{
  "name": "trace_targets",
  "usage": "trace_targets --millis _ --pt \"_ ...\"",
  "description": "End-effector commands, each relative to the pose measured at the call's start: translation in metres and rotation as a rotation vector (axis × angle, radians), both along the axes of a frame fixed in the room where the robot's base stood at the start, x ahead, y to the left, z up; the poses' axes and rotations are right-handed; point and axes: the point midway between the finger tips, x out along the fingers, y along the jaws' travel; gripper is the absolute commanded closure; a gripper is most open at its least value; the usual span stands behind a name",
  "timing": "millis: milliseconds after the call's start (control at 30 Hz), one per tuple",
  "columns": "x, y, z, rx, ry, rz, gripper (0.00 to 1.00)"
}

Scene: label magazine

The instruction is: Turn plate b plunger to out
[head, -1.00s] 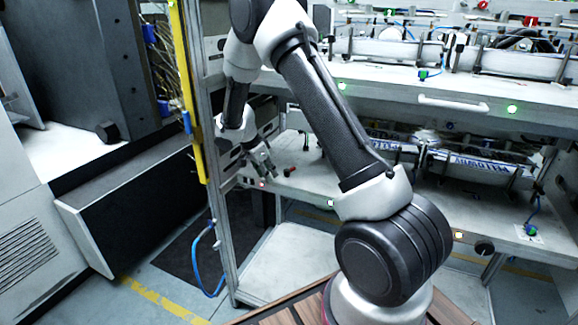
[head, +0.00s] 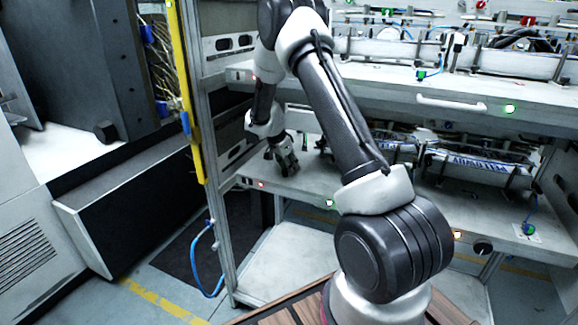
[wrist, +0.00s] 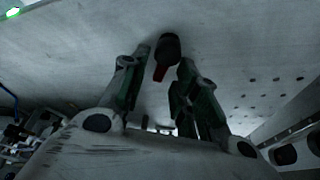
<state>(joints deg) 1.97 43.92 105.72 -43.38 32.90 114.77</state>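The plunger (wrist: 168,48) shows in the wrist view as a dark rounded knob with a red part, set on a pale grey plate (wrist: 85,55). My gripper (wrist: 163,62) is open, with one finger to the left of the plunger and one to the right. A gap shows between each finger and the plunger, and neither is seen closed on it. In the head view my gripper (head: 285,163) is low over the lower shelf at its left end, and it hides the plunger there. I cannot read a plate letter in either view.
The lower shelf (head: 400,210) runs right, with racks of label stock (head: 475,165) at its back. The upper shelf (head: 380,85) overhangs it. A metal upright (head: 207,150) with a yellow strip stands left. A blue hose (head: 205,265) hangs below.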

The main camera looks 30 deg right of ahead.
Motion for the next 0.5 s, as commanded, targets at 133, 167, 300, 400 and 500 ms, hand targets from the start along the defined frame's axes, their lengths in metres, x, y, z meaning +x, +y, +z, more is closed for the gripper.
trace_targets --millis 133,167,300,400,500 --pt "0.0 0.0002 0.0 0.0 0.0 0.0 1.0" --pt "0.0 0.0002 0.0 0.0 0.0 0.0 1.0" --pt "-0.0001 0.0003 0.0001 0.0 0.0 0.003 1.0" --pt "0.0002 0.0005 0.0 0.001 -0.001 0.017 1.0" --pt "0.0007 0.0005 0.0001 0.0 -0.001 0.045 1.0"
